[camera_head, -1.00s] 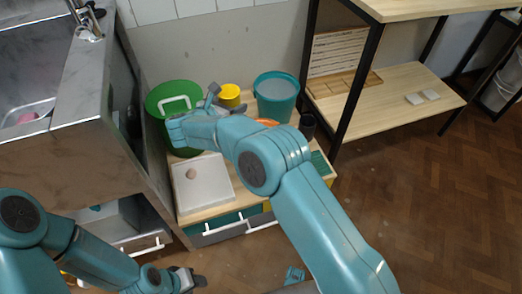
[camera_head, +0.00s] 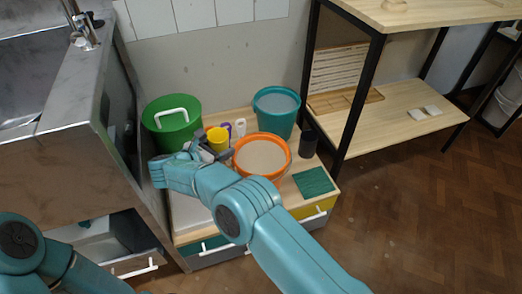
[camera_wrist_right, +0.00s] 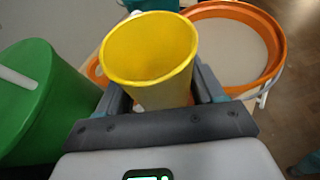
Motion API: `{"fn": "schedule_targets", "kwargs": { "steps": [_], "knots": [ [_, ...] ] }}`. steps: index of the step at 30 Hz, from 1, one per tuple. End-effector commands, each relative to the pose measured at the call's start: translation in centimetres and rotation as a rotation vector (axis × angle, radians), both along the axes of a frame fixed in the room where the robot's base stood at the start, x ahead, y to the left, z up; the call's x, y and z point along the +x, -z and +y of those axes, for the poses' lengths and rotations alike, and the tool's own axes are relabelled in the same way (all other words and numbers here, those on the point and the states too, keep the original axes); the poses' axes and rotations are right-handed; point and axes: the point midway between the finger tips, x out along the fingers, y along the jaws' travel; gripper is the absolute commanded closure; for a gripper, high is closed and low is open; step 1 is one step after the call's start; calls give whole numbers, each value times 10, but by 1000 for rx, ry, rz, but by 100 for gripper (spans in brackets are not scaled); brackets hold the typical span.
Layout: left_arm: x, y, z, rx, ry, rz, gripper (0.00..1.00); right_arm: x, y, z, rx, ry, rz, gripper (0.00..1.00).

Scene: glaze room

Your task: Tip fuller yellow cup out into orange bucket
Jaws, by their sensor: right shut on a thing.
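My right gripper (camera_head: 216,150) is shut on a yellow cup (camera_head: 217,138). The cup is close to upright in the right wrist view (camera_wrist_right: 150,50), with its mouth towards the camera; I see only yellow inside and cannot tell how full it is. The orange bucket (camera_head: 288,146) stands just right of the cup, with a pale grey-beige surface inside. It also shows at the right wrist view's upper right (camera_wrist_right: 277,40). The cup is beside the bucket, not over its middle. No second yellow cup shows. My left gripper is out of view.
A green bucket (camera_head: 172,128) stands left of the cup. A teal bucket (camera_head: 277,115) is behind the orange one. Purple (camera_head: 227,127) and white (camera_head: 240,127) small items stand behind the cup.

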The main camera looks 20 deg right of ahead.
Motion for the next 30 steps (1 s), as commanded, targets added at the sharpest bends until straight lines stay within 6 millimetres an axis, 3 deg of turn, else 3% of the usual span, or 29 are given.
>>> {"fn": "schedule_targets", "kwargs": {
  "steps": [18, 30],
  "knots": [
    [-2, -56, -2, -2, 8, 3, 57, -3, -21, -21, 359, 2, -51, 66],
    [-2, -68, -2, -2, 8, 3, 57, -6, -29, -38, 616, 3, -89, 66]
  ]
}}
